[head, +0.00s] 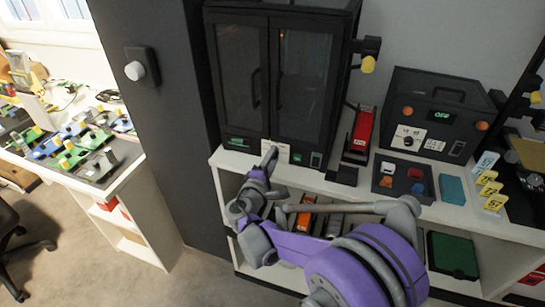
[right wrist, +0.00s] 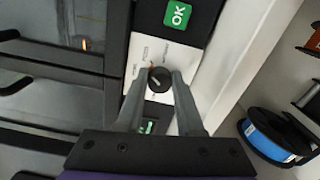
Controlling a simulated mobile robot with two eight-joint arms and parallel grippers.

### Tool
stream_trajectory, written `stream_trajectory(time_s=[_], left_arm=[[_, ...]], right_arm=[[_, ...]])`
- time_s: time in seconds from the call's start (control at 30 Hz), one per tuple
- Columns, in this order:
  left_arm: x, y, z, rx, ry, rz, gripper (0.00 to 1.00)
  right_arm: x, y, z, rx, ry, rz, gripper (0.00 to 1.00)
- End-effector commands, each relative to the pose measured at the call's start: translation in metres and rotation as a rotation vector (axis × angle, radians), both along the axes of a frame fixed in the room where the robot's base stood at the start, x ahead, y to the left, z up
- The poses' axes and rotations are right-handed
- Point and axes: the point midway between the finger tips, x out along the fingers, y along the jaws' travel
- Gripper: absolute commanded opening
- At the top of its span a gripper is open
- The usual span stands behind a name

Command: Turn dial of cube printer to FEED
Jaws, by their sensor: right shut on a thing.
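The cube printer (head: 242,85) is a tall black cabinet with two glass doors, standing on the white shelf. A white panel (head: 282,147) is on its lower front; this panel also shows in the right wrist view (right wrist: 185,62). A round black dial (right wrist: 158,80) sits on it, with small labels too blurred to read. A light mark on the dial points to the picture's upper left. My right gripper (head: 270,156) is at the panel, its two fingers shut on the dial's sides. The dial is hidden in the head view. My left gripper is not in view.
A black machine marked OFF (head: 435,115), a tray of coloured blocks (head: 403,193) and a red item (head: 362,130) stand to the right. A blue spool (right wrist: 270,133) lies on the lower shelf.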

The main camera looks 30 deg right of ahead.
Motion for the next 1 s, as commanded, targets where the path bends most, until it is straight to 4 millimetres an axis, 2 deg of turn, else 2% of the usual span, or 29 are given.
stream_trajectory(time_s=[0.3,0.87,0.9,1.0], left_arm=[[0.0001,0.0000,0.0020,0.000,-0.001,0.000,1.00],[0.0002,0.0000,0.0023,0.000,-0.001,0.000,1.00],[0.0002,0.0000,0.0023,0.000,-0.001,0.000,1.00],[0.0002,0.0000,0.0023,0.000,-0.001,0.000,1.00]], right_arm=[[-0.0001,0.0003,-0.0008,0.086,-0.099,0.000,0.00],[-0.0002,0.0004,-0.0011,0.105,-0.122,0.000,0.00],[-0.0002,0.0004,-0.0011,0.105,-0.122,0.000,0.40],[-0.0001,0.0003,-0.0010,0.105,-0.121,0.000,0.58]])
